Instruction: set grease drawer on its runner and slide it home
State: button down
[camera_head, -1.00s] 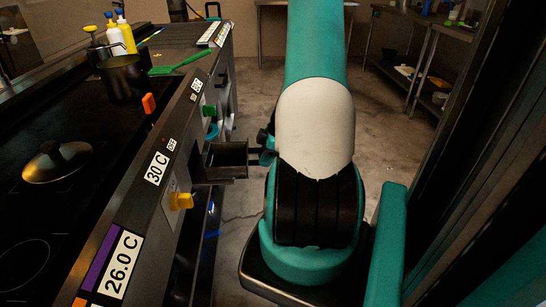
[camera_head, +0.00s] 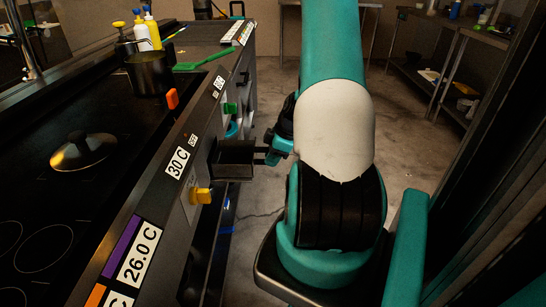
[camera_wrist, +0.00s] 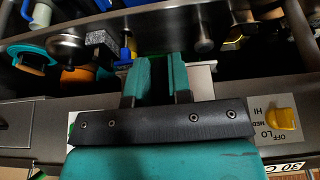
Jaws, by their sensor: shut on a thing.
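The grease drawer (camera_head: 236,158) is a small dark open box at the griddle's front panel, between the yellow knob and the green knob in the head view. My gripper (camera_head: 270,153) is at the drawer's right end and shut on it, off the floor. In the wrist view the two teal fingers of my gripper (camera_wrist: 159,78) point at the panel, with something dark between them. The drawer's outline is hard to make out there. I cannot make out the runner, nor whether the drawer touches it.
The yellow knob (camera_head: 201,196) and the green knob (camera_head: 231,108) stick out of the front panel near the drawer. A pot (camera_head: 149,73) and a domed lid (camera_head: 83,151) stand on top. Several items fill the space beyond the panel in the wrist view. Floor behind is clear.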

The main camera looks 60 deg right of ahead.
jog(key=shift+w+a, duration=0.5)
jog(key=shift+w, duration=0.45)
jog(key=shift+w+a, duration=0.45)
jog(key=shift+w, duration=0.45)
jog(key=shift+w+a, duration=0.5)
jog(key=shift+w, duration=0.45)
dwell(5.2)
